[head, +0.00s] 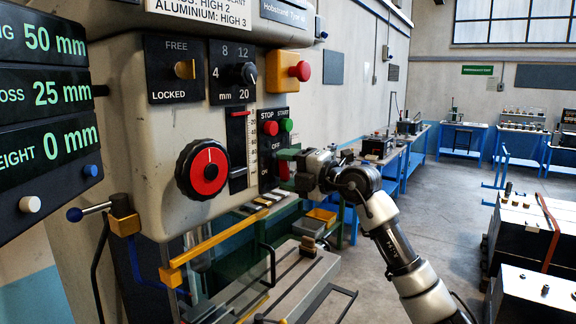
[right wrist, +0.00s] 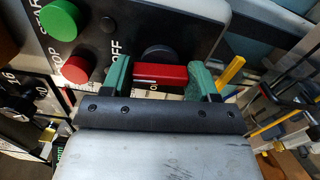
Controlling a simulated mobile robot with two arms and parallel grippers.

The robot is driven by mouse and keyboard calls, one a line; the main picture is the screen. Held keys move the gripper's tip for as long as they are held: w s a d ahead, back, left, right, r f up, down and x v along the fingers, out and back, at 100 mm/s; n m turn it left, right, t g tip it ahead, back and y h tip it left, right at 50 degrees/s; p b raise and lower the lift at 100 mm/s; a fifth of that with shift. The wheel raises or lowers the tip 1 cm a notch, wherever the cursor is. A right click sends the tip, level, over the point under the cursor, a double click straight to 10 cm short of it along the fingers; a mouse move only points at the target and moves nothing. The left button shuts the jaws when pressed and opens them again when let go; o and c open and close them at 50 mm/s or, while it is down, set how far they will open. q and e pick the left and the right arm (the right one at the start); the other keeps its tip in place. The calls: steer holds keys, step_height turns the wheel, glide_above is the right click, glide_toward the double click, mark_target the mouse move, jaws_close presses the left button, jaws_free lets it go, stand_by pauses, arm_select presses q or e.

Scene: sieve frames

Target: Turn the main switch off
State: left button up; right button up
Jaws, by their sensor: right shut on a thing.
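The main switch is a red bar handle (right wrist: 160,73) on a round black base, beside an OFF label on the dark control plate (right wrist: 185,20). In the head view its red part (head: 284,171) shows low on the machine's front plate, partly covered by my gripper. My right gripper (head: 284,163) reaches it from the right. In the right wrist view its two green fingers (right wrist: 160,78) are shut on the two ends of the red handle. The handle lies across the picture between them. My left gripper is not in view.
Above the switch sit a red STOP button (head: 270,128) and a green START button (head: 286,125). A red dial (head: 203,173) and a slot scale are to the left. A work table (head: 300,275) with grooves lies below. Open floor (head: 440,200) is to the right.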

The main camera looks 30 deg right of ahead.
steer(key=shift+m, duration=0.6)
steer(key=shift+m+p, duration=0.3)
steer(key=o, duration=0.9)
steer(key=shift+s, duration=0.1)
steer(key=b+v, duration=0.5)
steer(key=v, duration=0.5)
steer(key=shift+s+d+b, duration=0.25)
steer(key=shift+b, duration=0.15)
steer(key=shift+f, duration=0.1)
